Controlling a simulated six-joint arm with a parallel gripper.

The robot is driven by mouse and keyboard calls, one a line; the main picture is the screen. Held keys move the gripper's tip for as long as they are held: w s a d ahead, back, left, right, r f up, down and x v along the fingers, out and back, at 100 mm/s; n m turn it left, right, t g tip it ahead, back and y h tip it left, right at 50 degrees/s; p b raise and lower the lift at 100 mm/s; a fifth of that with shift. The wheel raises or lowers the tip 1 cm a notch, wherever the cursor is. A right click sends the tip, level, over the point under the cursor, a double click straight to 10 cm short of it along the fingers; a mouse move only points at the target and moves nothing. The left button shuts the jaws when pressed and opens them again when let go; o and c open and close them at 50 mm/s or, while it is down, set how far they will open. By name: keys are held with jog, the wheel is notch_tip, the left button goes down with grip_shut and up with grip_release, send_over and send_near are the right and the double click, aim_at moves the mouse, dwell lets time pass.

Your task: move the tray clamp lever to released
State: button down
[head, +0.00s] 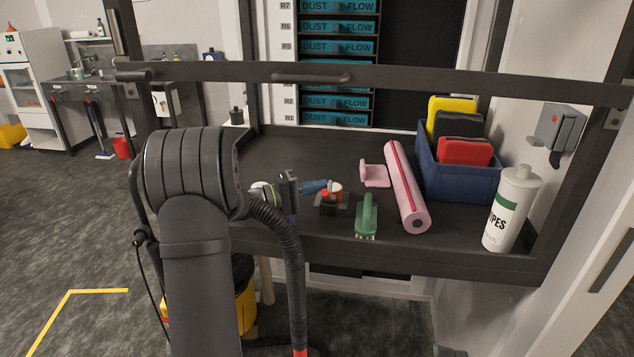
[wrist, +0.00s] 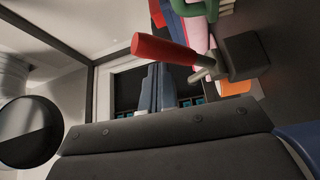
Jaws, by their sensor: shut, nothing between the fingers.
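The tray clamp shows in the wrist view as a dark block (wrist: 242,57) with a metal pivot and a lever (wrist: 165,50) ending in a thick red handle. In the head view the clamp (head: 328,208) is small and sits on the dark bench, its red handle pointing toward my gripper (head: 293,190). My gripper is shut and empty, just left of the clamp. In the wrist view its blue-grey fingers (wrist: 157,68) end close by the red handle. I cannot tell whether they touch it. The lever's released position is not marked in view.
A dark frame bar (head: 400,77) crosses above the bench.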

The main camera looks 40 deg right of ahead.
jog(key=shift+s+a+f, duration=0.15)
jog(key=shift+s+f, duration=0.05)
dwell(0.3)
dwell(0.3)
